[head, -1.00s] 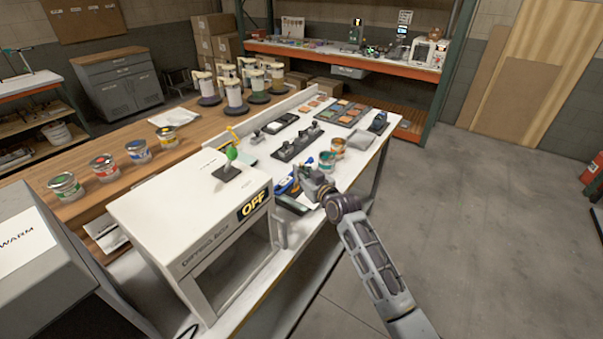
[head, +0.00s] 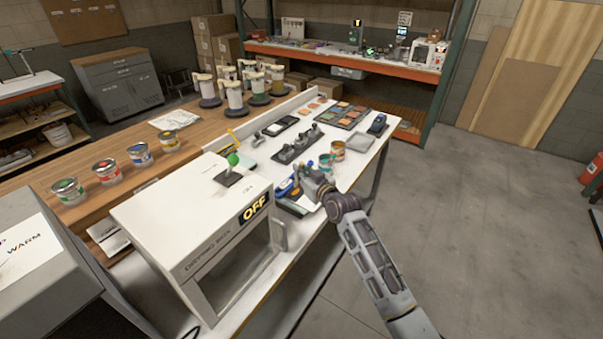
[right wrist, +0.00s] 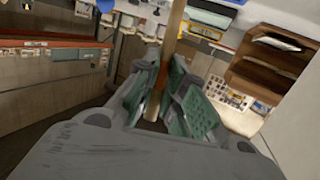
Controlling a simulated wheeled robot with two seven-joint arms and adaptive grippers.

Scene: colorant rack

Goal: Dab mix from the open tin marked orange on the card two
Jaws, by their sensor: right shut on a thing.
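My right gripper (head: 318,184) is low over the front part of the white table, just nearer than the open tins. In the right wrist view, its green-padded fingers (right wrist: 172,100) are shut on a thin wooden stick (right wrist: 174,40). The stick's tip is not clear in either view. An open tin with orange contents (head: 338,150) stands behind the gripper, with a teal tin (head: 326,163) beside it. My left gripper is not in view.
The white drying box (head: 200,225), marked OFF, stands left of the gripper. A dark rack (head: 297,148) lies beyond, left of the tins. A blue object (head: 285,187) lies close to the gripper's left. Several paint tins stand on the wooden bench. The table right of the tins is narrow.

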